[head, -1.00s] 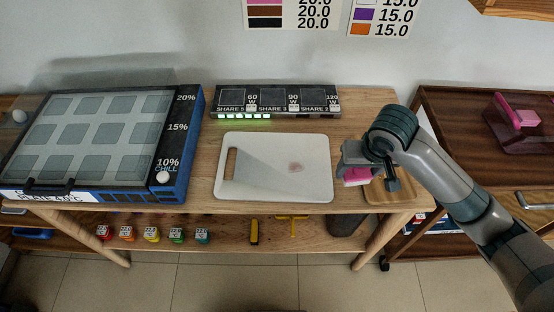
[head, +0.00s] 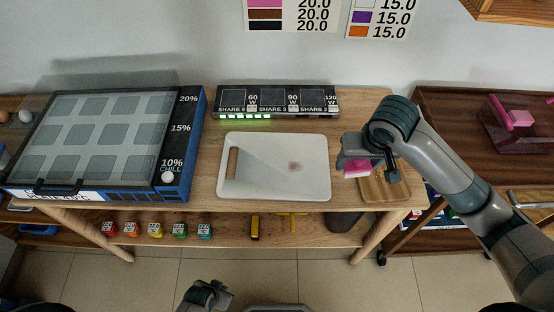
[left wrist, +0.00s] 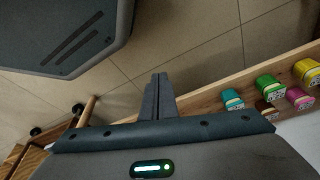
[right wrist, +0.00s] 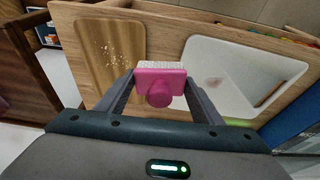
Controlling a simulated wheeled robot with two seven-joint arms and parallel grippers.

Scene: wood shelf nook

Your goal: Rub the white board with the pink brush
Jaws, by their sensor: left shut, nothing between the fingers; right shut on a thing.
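The white board (head: 262,165) lies flat on the wooden table, with a slot at its left end and a faint reddish stain (head: 294,167) right of its middle. It also shows in the right wrist view (right wrist: 215,68). My right gripper (head: 359,170) is shut on the pink brush (right wrist: 161,87), which has a round knob and pale bristles facing away from the wrist. The brush is just right of the board, near the small wooden board (head: 375,188), apart from the white board. My left gripper (left wrist: 158,92) is shut and empty, low in front of the table.
A blue-sided plate unit (head: 187,150) stands left of the white board. A black charging panel (head: 278,101) stands behind it. Several coloured jars (head: 155,230) sit on the lower shelf. Crumbs (right wrist: 118,50) lie on the small wooden board.

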